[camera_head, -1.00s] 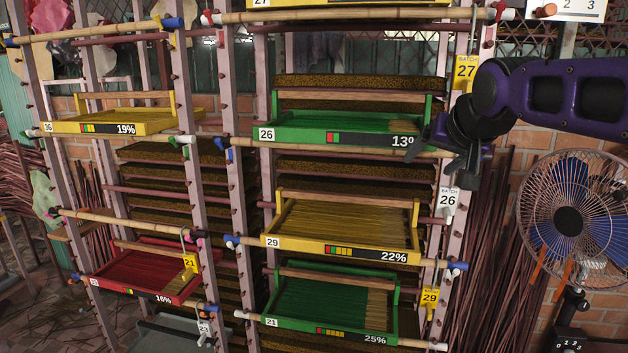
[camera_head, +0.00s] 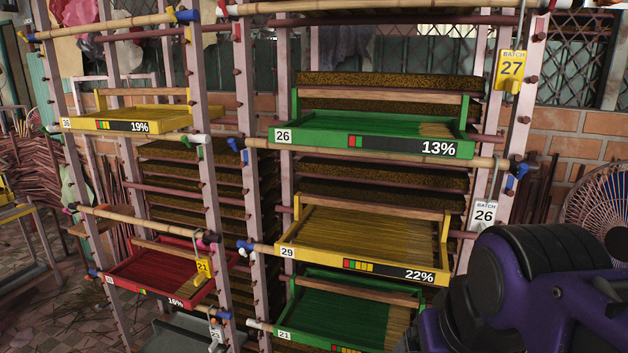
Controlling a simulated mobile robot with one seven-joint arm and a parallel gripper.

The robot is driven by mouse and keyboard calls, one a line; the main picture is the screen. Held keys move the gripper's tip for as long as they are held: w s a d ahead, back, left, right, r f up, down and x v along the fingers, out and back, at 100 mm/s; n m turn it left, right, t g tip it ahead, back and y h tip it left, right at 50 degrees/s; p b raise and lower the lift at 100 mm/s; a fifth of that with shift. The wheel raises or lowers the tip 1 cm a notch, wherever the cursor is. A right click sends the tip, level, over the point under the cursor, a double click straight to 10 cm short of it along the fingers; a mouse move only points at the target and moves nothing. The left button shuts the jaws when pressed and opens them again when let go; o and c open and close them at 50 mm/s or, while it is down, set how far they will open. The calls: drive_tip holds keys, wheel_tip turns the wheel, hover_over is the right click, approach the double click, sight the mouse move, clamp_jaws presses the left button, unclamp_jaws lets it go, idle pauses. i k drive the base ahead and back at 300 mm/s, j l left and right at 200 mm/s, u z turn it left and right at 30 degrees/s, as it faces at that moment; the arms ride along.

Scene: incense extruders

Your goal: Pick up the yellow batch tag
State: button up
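A yellow batch tag 27 (camera_head: 511,66) hangs on the right post, near the top. A smaller yellow tag 21 (camera_head: 203,266) hangs in front of the red tray at lower left. Yellow tag 29, visible earlier at lower right, is not visible now; my arm covers part of that side. My purple and black arm fills the lower right corner, below the white tag 26 (camera_head: 484,213). My gripper's fingers are out of view, so I cannot see what they are near or whether they hold anything.
Racks of bamboo poles and posts hold a green tray 26 (camera_head: 300,139), a yellow tray 29 (camera_head: 318,257), a green tray 21 (camera_head: 300,338), a red tray (camera_head: 150,290) and a yellow tray 36 (camera_head: 90,124). A fan (camera_head: 600,205) stands at right.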

sight(203, 264)
drive_tip(key=u, duration=1.1)
drive_tip(key=i+j+u, duration=0.25)
drive_tip(key=i+u, duration=0.3)
drive_tip(key=i, duration=0.2)
